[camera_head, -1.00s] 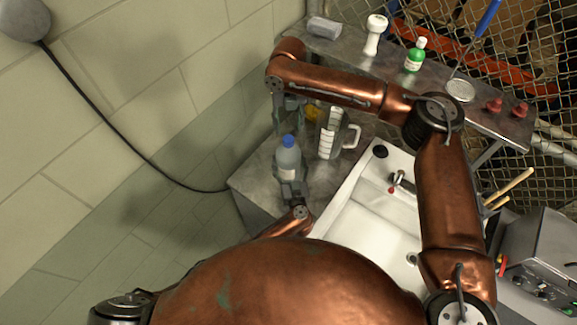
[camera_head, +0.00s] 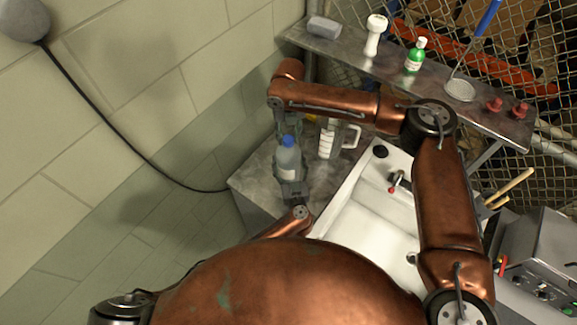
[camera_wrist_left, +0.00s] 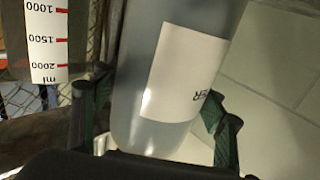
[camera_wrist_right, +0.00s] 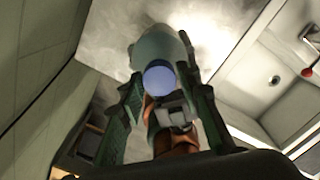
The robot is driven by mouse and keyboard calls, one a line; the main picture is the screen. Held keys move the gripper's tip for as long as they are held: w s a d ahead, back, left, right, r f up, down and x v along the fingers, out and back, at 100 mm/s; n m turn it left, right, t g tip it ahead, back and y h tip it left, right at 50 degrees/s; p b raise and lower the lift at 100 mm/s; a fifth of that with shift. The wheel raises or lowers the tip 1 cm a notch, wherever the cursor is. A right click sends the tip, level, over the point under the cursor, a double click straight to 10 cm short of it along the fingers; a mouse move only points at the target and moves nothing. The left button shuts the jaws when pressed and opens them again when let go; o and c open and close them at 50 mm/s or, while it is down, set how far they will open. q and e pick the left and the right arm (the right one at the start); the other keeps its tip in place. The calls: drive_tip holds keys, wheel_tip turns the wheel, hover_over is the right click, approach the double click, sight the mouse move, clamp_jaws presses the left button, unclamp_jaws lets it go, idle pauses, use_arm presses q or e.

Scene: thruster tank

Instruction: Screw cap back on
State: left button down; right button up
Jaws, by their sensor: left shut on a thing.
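A clear bottle (camera_head: 287,161) with a white label and a blue cap (camera_head: 288,141) stands upright at the front of the metal counter. The cap sits on top of the bottle; how tightly cannot be told. My left gripper (camera_head: 292,187) is shut around the lower part of the bottle, whose label (camera_wrist_left: 187,75) fills the left wrist view between the fingers. My right gripper (camera_head: 287,126) points down just above the cap. In the right wrist view its fingers are apart, with the blue cap (camera_wrist_right: 159,80) between and beyond them, apparently not gripped.
A measuring jug (camera_head: 330,140) stands close to the right of the bottle. The white sink (camera_head: 365,215) lies further right. A shelf (camera_head: 385,70) behind holds a green bottle (camera_head: 415,56), a white object (camera_head: 375,35) and a strainer (camera_head: 460,90). The wall is at left.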

clamp_jaws()
drive_tip(key=m, duration=0.6)
drive_tip(key=shift+f+m, duration=0.1)
drive_tip(key=shift+m, duration=0.3)
drive_tip(key=m, duration=1.1)
drive_tip(key=shift+m, duration=0.4)
drive_tip(key=m, duration=1.7)
drive_tip(key=shift+m, duration=0.4)
drive_tip(key=o, duration=0.5)
unclamp_jaws()
